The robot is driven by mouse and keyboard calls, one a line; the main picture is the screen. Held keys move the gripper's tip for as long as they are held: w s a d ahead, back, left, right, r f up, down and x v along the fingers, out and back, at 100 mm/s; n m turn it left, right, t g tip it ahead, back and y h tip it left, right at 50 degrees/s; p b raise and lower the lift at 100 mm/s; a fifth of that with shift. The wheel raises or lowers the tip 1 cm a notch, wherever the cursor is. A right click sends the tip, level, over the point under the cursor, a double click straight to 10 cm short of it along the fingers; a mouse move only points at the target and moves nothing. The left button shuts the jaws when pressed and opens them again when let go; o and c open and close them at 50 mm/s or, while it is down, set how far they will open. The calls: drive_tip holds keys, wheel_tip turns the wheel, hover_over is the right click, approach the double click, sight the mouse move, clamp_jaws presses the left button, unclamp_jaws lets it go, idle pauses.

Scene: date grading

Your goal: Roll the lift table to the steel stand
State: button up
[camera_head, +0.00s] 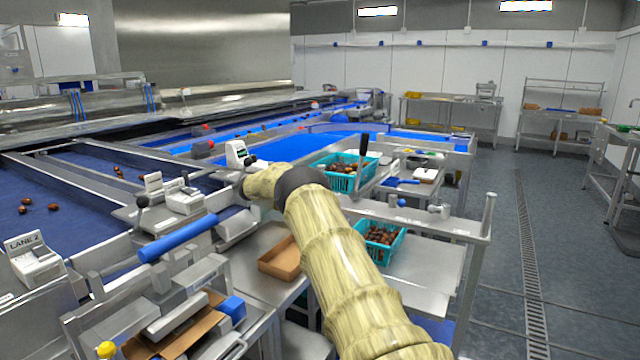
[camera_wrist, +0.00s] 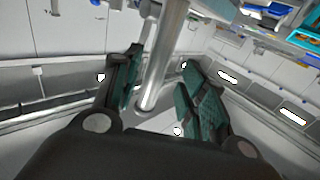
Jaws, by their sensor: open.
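In the wrist view my gripper (camera_wrist: 162,95) is open. Its dark green pads stand on either side of a round steel post (camera_wrist: 165,55); I cannot tell whether either pad touches it. My gripper is not visible in the head view, where my sleeved arm crosses the middle. I cannot make out for certain which piece is the lift table. A steel frame (camera_head: 483,232) with an upright at its right end stands just right of my arm. Steel stands are at the back: a bench-like one (camera_head: 462,104) and a shelved one (camera_head: 562,86).
Teal crates of dates stand beyond my arm (camera_head: 346,184) and right of it (camera_head: 399,247). The sorting line with blue belts (camera_head: 70,205) fills the left. A floor drain (camera_head: 528,255) runs along the open grey floor at right. A steel table (camera_head: 612,150) borders the right edge.

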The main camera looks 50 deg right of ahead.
drive_tip(key=v, duration=0.9)
drive_tip(key=shift+a, duration=0.2)
drive_tip(key=shift+w, duration=0.15)
